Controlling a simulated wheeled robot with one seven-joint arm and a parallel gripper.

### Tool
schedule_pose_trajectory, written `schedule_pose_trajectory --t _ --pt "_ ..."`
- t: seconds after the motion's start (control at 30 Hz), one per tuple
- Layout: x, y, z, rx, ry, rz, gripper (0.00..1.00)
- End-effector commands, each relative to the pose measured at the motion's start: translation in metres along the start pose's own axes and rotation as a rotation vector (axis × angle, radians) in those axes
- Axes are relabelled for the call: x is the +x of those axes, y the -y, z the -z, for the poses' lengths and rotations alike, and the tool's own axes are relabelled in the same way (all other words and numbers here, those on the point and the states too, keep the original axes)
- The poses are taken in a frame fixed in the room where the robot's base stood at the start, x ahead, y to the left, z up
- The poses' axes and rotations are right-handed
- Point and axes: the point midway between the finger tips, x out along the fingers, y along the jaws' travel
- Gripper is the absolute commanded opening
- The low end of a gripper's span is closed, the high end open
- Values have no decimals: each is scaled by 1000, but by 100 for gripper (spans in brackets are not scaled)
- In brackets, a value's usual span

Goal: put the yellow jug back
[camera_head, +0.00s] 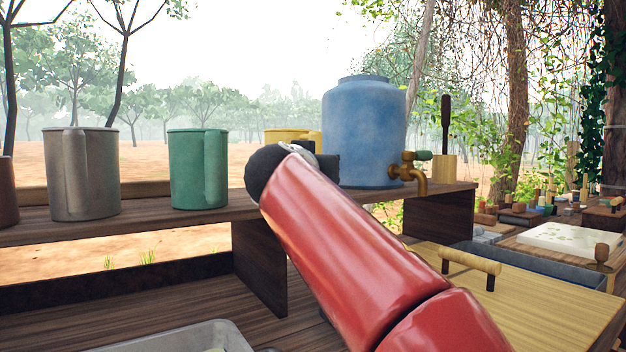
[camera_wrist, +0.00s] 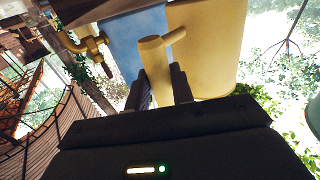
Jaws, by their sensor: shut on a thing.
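The yellow jug (camera_head: 284,134) shows only its upper part in the head view, between the green jug (camera_head: 186,170) and the blue barrel (camera_head: 362,125). My red arm hides the rest, so I cannot tell whether its base touches the shelf (camera_head: 150,223). In the wrist view the yellow jug (camera_wrist: 212,50) is large, with its handle (camera_wrist: 154,58) towards me. My gripper (camera_wrist: 166,88) has its two fingers on either side of the handle and is shut on it. In the head view my gripper is mostly hidden behind the arm.
A grey jug (camera_head: 84,175) stands left of the green jug. The blue barrel has a brass tap (camera_head: 413,178) jutting forward, close to my gripper's right. A wooden cup with a dark tool (camera_head: 445,165) stands at the shelf's right end. A wooden lid with a handle (camera_head: 530,295) lies right.

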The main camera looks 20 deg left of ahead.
Motion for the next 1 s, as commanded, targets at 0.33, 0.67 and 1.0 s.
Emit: schedule_pose_trajectory --t 0.33,0.67,1.0 --pt "0 0 -6 -1 0 0 34" --pt "0 0 -5 0 -1 0 45" --pt "-36 1 -14 3 -2 4 45"
